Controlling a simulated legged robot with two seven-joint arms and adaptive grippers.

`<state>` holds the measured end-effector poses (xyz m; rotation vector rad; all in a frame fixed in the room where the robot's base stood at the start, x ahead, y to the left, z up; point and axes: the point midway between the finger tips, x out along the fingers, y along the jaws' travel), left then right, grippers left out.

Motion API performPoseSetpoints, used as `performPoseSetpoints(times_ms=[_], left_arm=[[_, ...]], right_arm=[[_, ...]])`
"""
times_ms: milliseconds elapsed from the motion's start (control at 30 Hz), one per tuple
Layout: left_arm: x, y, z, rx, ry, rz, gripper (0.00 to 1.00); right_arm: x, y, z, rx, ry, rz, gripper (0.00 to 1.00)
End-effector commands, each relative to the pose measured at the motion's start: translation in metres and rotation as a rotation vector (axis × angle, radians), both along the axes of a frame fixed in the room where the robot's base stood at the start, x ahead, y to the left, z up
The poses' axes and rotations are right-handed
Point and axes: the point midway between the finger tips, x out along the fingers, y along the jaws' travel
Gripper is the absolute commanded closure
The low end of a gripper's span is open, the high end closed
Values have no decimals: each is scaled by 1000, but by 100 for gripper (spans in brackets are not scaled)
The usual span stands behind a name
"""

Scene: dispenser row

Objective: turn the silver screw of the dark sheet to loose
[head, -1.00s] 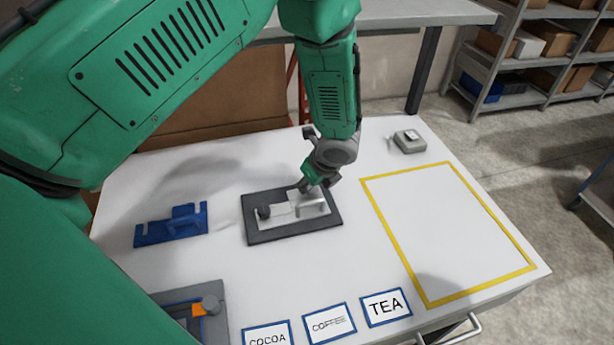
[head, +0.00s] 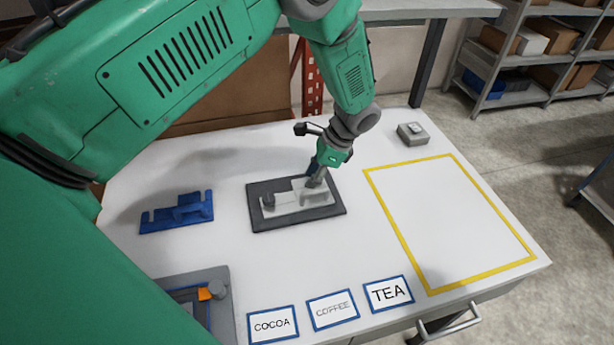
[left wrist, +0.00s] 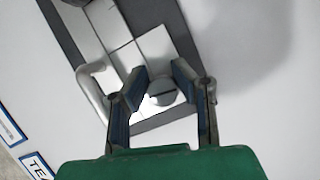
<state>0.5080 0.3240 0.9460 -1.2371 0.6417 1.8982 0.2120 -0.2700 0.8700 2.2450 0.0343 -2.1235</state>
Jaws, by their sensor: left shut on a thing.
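The dark sheet (head: 258,221) lies on the white table, with a light metal plate (head: 295,203) on it. In the left wrist view the dark sheet (left wrist: 197,108) shows around the light plate. The silver screw (left wrist: 162,97) has a round slotted head and sits between the two fingertips. My left gripper (head: 317,180) points down at the sheet's far right part. In the left wrist view my left gripper (left wrist: 158,82) is shut on the screw, a finger on each side. The screw is hidden by the gripper in the head view. My right gripper is not in view.
A blue fixture (head: 178,212) lies left of the sheet. A grey fixture with an orange part (head: 204,294) is at the front left. Labels COCOA (head: 272,325), COFFEE (head: 333,309) and TEA (head: 389,293) line the front. A yellow-outlined area (head: 378,200) is empty. A small grey box (head: 413,134) stands behind it.

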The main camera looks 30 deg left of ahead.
Motion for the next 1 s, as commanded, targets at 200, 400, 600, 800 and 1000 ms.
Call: performPoseSetpoints(times_ms=[200, 400, 600, 800, 1000], left_arm=[[11, -14, -1, -29, -29, 132, 100], [10, -13, 0, -31, -30, 170, 100], [8, -8, 0, -36, -30, 170, 100], [6, -3, 0, -36, -28, 171, 100], [5, 0, 0, -31, -23, 172, 100]], right_arm=[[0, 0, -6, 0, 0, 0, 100], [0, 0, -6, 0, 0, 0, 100], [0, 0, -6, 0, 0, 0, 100], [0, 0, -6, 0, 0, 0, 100], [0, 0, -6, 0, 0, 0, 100]])
